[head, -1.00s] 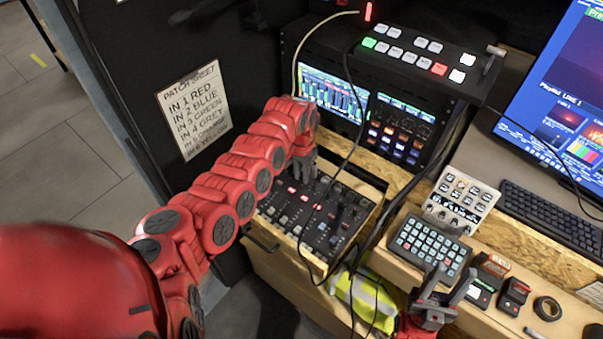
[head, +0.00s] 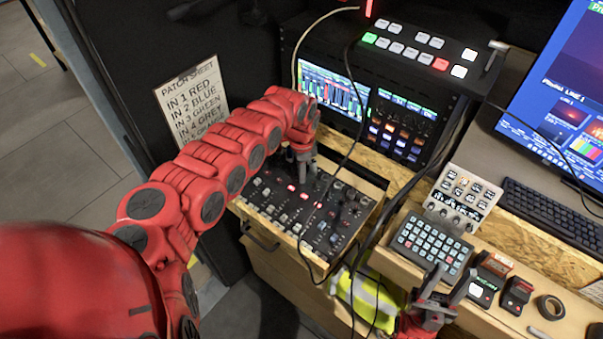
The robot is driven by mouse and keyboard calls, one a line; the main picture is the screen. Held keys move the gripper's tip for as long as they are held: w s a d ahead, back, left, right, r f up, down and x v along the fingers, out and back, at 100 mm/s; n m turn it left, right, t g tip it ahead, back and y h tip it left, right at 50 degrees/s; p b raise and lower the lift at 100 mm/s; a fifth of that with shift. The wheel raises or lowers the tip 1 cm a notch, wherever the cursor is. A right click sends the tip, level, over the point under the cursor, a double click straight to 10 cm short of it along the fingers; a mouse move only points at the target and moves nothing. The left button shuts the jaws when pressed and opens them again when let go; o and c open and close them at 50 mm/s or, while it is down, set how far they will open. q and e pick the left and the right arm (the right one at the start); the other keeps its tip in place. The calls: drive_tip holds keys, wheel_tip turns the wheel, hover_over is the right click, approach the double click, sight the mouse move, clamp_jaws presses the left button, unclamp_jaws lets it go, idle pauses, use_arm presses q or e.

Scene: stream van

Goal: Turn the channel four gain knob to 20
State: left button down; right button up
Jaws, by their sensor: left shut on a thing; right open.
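The audio mixer (head: 322,235) lies in a wooden tray in front of the rack, with rows of small knobs, buttons and a few red lights on its dark top. My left gripper (head: 301,178) points down at the far part of the mixer and is shut on a small knob there. The fingers hide that knob, and I cannot read its channel label or its setting. My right gripper (head: 446,283) is open and empty, in front of the button pad at the lower right.
A rack with lit screens (head: 332,90) stands just behind the mixer, with a video switcher (head: 425,50) on top. Dark cables (head: 340,170) hang across the mixer. A button pad (head: 432,243), a keyboard (head: 550,218) and tape (head: 550,308) occupy the right desk.

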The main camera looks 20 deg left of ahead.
use_arm(q)
drive_tip(key=shift+m, duration=0.7)
drive_tip(key=c, duration=0.8)
unclamp_jaws()
wheel_tip(320, 180, up, 18)
drive_tip(key=b, duration=0.3)
drive_tip(key=shift+f, duration=0.25)
drive_tip(key=shift+r, duration=0.1)
